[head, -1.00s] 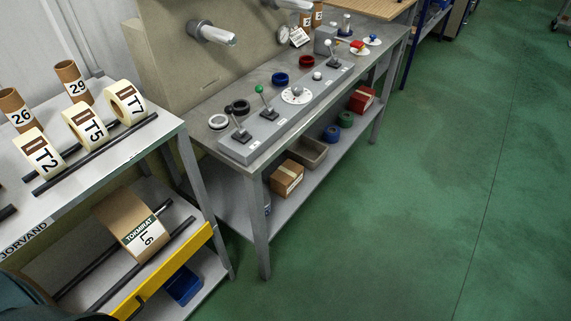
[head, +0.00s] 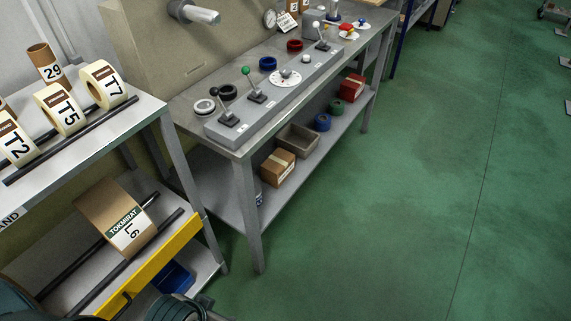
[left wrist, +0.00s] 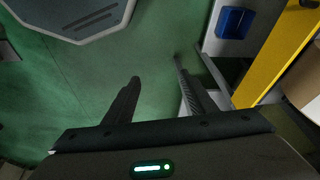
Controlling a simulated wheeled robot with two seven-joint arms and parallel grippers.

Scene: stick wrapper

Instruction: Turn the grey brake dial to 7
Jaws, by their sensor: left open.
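A pale round dial (head: 286,77) with dark marks around its rim sits on the long grey control panel (head: 262,117) on the workbench, between a green-knobbed lever (head: 256,86) and a small white knob (head: 306,58). The number it points to is too small to read. My left gripper (left wrist: 157,70) shows in the left wrist view, open and empty, its two dark fingers apart above the green floor. It is well away from the dial, near the lower left rack. My right gripper is not seen.
A rack with paper rolls (head: 103,82) and a yellow rail (head: 163,262) stands at the left. Boxes (head: 278,167) lie on the bench's lower shelf. Open green floor (head: 400,220) is at the right.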

